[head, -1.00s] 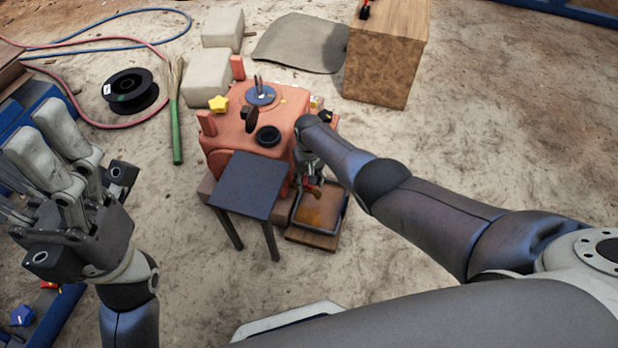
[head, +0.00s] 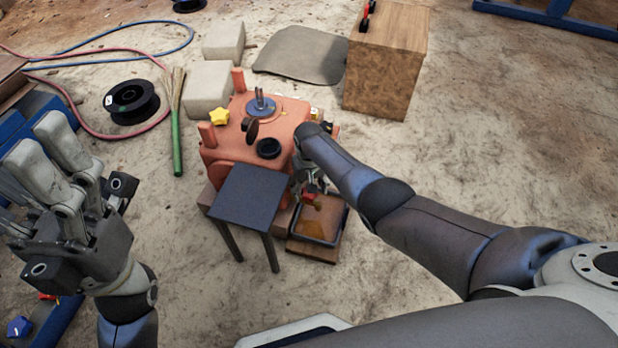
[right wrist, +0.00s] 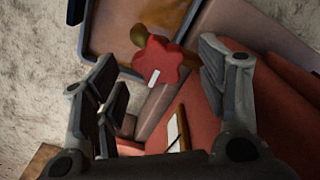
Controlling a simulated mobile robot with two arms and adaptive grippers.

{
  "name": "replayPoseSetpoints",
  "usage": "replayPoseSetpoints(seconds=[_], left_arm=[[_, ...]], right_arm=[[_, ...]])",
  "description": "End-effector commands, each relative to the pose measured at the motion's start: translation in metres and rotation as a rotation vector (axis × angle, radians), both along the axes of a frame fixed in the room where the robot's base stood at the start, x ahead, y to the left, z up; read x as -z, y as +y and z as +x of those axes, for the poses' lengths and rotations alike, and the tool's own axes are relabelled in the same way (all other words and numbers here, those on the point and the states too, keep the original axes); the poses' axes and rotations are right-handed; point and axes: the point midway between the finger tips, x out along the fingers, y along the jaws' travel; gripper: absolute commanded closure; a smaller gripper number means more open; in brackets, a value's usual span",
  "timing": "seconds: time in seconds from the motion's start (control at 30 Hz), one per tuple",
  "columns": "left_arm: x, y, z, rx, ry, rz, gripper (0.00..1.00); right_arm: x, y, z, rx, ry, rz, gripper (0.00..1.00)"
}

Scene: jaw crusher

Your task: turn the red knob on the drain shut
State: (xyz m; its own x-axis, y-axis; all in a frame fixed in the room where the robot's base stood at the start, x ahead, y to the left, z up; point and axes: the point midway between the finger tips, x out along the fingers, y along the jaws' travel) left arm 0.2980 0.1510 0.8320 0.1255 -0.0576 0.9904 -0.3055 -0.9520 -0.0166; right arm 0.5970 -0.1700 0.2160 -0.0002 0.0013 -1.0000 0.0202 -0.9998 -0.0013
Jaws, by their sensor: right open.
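The red knob (right wrist: 160,65) shows in the right wrist view as a lobed red handle with a white mark, on a brassy drain fitting (right wrist: 138,34). In the head view the red knob (head: 311,195) is small, above the drain tray (head: 322,238). My right gripper (right wrist: 158,85) is open, with one finger on each side of the knob and gaps to both. In the head view my right gripper (head: 309,182) is partly hidden by its own arm beside the orange crusher (head: 236,136). My left gripper (head: 40,175) is at the left, fingers raised and apart, holding nothing visible.
A dark plate on legs (head: 247,195) stands in front of the crusher, left of the tray. A yellow knob (head: 219,116) is on the crusher's left. A wooden box (head: 386,75) stands behind right. Hoses and a black spool (head: 131,100) lie at left. Open ground lies to the right.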

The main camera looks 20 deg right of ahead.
Motion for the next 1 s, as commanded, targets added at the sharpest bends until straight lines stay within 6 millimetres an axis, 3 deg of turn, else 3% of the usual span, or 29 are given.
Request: replayPoseSetpoints(seconds=[0.5, 1.0], left_arm=[[0.000, 0.000, 0.000, 0.001, 0.000, 0.001, 0.34], [0.000, 0.000, -0.001, 0.001, 0.000, 0.001, 0.34]], right_arm=[[-0.053, -0.001, -0.001, 0.001, 0.000, -0.001, 0.34], [-0.061, -0.001, -0.001, 0.001, 0.001, -0.001, 0.34]])
